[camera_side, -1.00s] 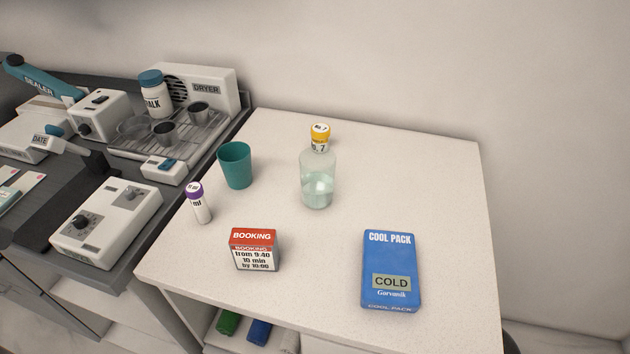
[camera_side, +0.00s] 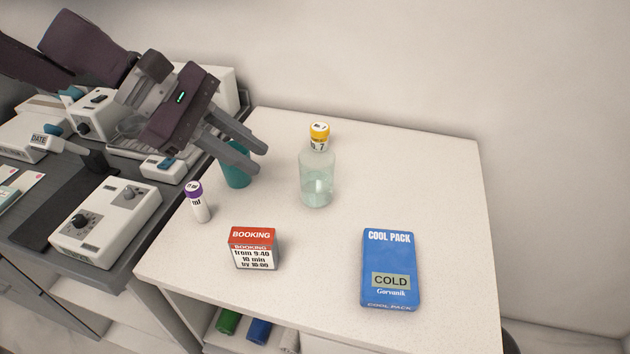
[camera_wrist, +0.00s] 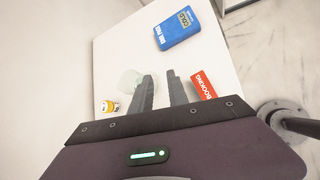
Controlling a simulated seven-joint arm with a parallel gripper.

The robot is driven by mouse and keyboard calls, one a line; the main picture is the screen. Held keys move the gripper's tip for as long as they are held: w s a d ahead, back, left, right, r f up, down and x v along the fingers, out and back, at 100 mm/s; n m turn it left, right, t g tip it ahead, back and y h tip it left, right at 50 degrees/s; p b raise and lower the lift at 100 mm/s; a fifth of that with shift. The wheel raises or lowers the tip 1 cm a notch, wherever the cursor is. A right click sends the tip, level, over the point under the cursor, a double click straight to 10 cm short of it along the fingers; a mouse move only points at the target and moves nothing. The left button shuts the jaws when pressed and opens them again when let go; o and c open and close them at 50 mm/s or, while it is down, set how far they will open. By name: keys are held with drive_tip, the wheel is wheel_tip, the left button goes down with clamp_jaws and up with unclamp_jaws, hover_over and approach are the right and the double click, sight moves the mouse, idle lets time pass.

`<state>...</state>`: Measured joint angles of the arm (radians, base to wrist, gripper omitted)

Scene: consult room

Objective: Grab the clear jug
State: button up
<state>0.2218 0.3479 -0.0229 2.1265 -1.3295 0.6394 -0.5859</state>
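The clear jug (camera_side: 316,183) stands upright on the white table, with pale green liquid in its lower part. It also shows in the wrist view (camera_wrist: 130,80), just left of my fingers and partly covered by one of them. My gripper (camera_side: 262,160) is open and empty, left of the jug and apart from it, above the teal cup. In the wrist view the two fingers (camera_wrist: 158,78) point away with a gap between them.
A yellow-capped vial (camera_side: 319,136) stands close behind the jug. The teal cup (camera_side: 238,178) is partly hidden by my fingers. The table's right side behind the cool pack is clear.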

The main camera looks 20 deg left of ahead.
drive_tip(key=w+d+f+n, duration=0.1)
drive_tip(key=w+d+f, duration=0.1)
drive_tip(key=f, duration=0.2)
drive_tip(key=w+d+f+n, duration=0.2)
drive_tip(key=f, duration=0.2)
drive_tip(key=w+d+f+n, duration=0.2)
drive_tip(key=f, duration=0.2)
drive_tip(key=shift+w+d+f, duration=0.1)
drive_tip(key=shift+w+f, duration=0.1)
drive_tip(key=shift+w, duration=0.05)
clamp_jaws()
idle(0.6)
